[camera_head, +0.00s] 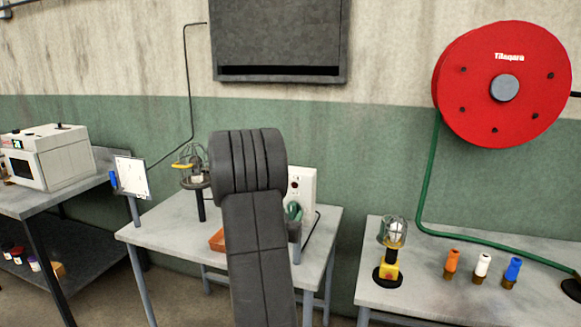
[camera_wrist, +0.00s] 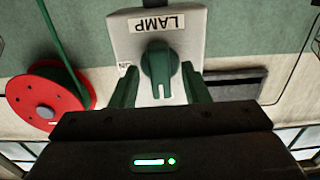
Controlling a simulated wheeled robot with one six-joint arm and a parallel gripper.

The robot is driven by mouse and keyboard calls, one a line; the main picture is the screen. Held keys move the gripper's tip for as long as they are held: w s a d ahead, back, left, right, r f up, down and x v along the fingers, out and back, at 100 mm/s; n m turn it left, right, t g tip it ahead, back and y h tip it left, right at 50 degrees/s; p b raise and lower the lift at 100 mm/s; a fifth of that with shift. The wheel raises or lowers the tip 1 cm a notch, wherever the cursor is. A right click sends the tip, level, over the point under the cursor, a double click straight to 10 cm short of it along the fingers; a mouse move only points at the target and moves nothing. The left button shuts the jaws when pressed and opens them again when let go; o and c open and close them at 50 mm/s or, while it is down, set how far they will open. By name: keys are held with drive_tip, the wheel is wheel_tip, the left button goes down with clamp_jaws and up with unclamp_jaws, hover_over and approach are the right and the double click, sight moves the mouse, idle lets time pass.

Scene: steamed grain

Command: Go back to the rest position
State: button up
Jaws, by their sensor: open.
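My gripper (camera_wrist: 160,70) shows in the wrist view with its two green fingers apart. It faces a white box labelled LAMP (camera_wrist: 190,45), which appears upside down. A green rotary knob (camera_wrist: 158,65) on the box sits between the fingers in the picture, with visible gaps on both sides. I cannot tell how far the fingertips are from the box. In the head view my grey arm stands in front of the middle table, and the white box (camera_head: 303,184) shows just right of it. My gripper is mostly hidden behind the arm there.
The middle table (camera_head: 160,232) holds a wire-caged lamp (camera_head: 196,178) and an orange tray (camera_head: 217,240). A whiteboard (camera_head: 132,177) stands at its left edge. The right table (camera_head: 375,295) holds a caged lamp (camera_head: 393,235) and coloured plugs (camera_head: 482,265). A red hose reel (camera_head: 470,100) hangs above.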

drive_tip(key=b+v, duration=0.2)
drive_tip(key=v, duration=1.1)
drive_tip(key=p+x, duration=0.2)
drive_tip(key=x, duration=1.1)
drive_tip(key=shift+w+d, duration=0.1)
drive_tip(key=shift+w, duration=0.1)
drive_tip(key=shift+s+f+m, duration=0.1)
drive_tip(key=shift+f+m, duration=0.05)
drive_tip(key=shift+m, duration=0.25)
drive_tip(key=shift+s+m+b, duration=0.15)
drive_tip(key=shift+m+b, duration=0.15)
drive_tip(key=shift+m, duration=3.6)
drive_tip(key=shift+r, duration=0.2)
